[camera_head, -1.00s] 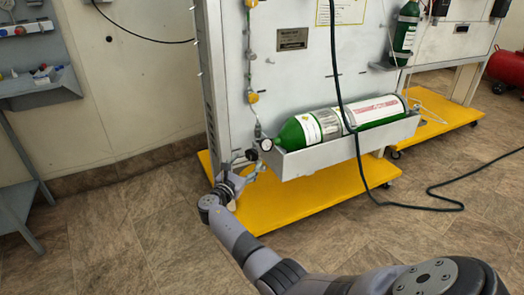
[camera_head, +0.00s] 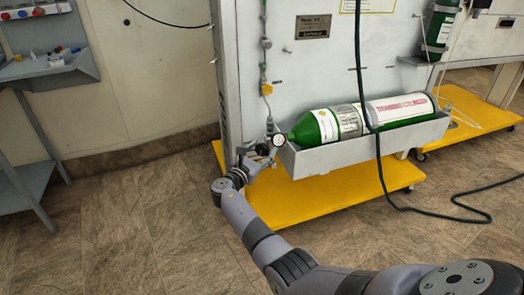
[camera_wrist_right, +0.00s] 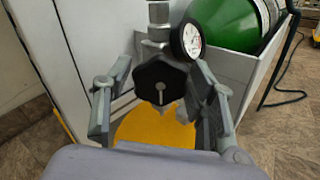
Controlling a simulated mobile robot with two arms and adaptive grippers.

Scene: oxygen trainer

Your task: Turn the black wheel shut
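The black wheel (camera_wrist_right: 160,80) is a dark lobed knob on a metal valve at the left end of the green and white gas cylinder (camera_head: 370,120). In the head view the wheel (camera_head: 262,149) is small, next to a round gauge (camera_head: 279,140). My right gripper (camera_wrist_right: 160,108) is open, with one finger left of the wheel and one right of it. Gaps show between fingers and wheel, so I see no grip on it. In the head view my right gripper (camera_head: 256,162) is just below and left of the wheel. My left gripper is not in view.
The cylinder lies in a grey tray (camera_head: 330,161) on a white panel above a yellow base (camera_head: 320,200). A dark cable (camera_head: 378,165) hangs in front of the cylinder and runs over the floor. A white-faced gauge (camera_wrist_right: 192,40) sits close to the right finger.

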